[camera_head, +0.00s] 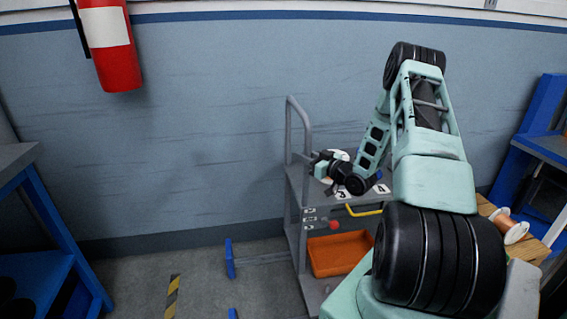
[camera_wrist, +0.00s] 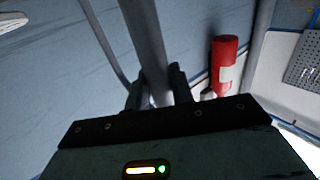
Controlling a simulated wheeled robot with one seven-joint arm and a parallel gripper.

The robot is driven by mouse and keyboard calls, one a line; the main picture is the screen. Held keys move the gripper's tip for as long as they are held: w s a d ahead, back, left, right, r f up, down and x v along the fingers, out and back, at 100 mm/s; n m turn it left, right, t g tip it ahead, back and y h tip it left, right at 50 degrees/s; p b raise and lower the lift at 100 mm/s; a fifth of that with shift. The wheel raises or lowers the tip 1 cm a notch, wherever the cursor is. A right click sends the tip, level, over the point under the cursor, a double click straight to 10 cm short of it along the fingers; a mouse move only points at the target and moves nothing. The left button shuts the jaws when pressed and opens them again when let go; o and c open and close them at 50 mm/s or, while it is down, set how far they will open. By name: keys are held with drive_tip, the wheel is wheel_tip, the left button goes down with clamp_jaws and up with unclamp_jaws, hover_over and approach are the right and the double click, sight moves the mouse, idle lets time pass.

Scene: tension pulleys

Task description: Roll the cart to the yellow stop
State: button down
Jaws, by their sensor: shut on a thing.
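The grey cart (camera_head: 292,205) stands near the wall, its tall tubular handle at its left end. My gripper (camera_head: 312,158) is at the handle, about halfway up its upright. In the wrist view the grey handle bar (camera_wrist: 146,40) runs between the two dark fingers of my gripper (camera_wrist: 158,85), which is shut on it. My arm hides the right part of the cart.
Blue benches (camera_head: 40,215) stand at the left and right. A red extinguisher (camera_head: 112,45) hangs on the wall. Floor between left bench and cart is mostly open.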

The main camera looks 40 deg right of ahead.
drive_tip(key=s+d+b, duration=0.2)
drive_tip(key=s+d, duration=0.4)
drive_tip(key=d, duration=0.4)
drive_tip(key=s+d+b, duration=0.1)
drive_tip(key=s+d, duration=0.6)
drive_tip(key=d, duration=0.3)
drive_tip(key=shift+s+b, duration=0.25)
drive_tip(key=shift+b, duration=0.15)
drive_tip(key=shift+d+r, duration=0.1)
drive_tip(key=shift+d, duration=0.05)
drive_tip(key=c, duration=1.3)
unclamp_jaws()
drive_tip(key=shift+s+d, duration=0.1)
drive_tip(key=shift+o, duration=0.2)
drive_tip(key=s, duration=1.7)
drive_tip(key=shift+s, duration=0.2)
